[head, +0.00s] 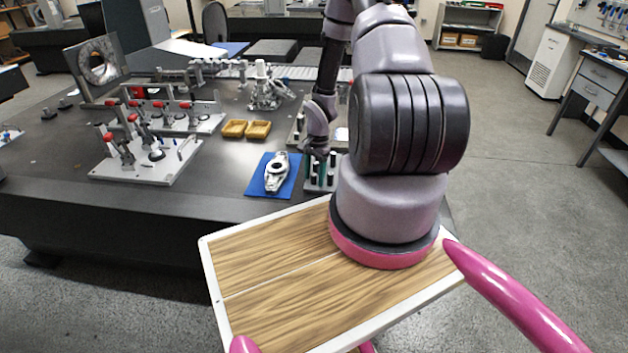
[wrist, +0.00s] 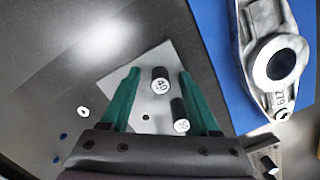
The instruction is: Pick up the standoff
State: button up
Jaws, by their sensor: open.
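Two short black standoffs with white numbered tops show in the wrist view. One, which appears marked 40 (wrist: 160,80), stands between the fingertips. The other (wrist: 180,116) is closer to the palm, beside the right finger; its number is hard to read. Both stand on a light metal plate (wrist: 152,55). My gripper (wrist: 158,74) is open, with green fingers spread on either side of the first standoff, and holds nothing. In the head view my gripper (head: 319,152) is low over the standoff plate (head: 322,188), and my arm hides part of it.
A blue mat (head: 257,185) with a metal casting (head: 277,172) lies just left of the plate in the head view.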

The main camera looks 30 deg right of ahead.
jog(key=shift+f, duration=0.15)
grip_shut()
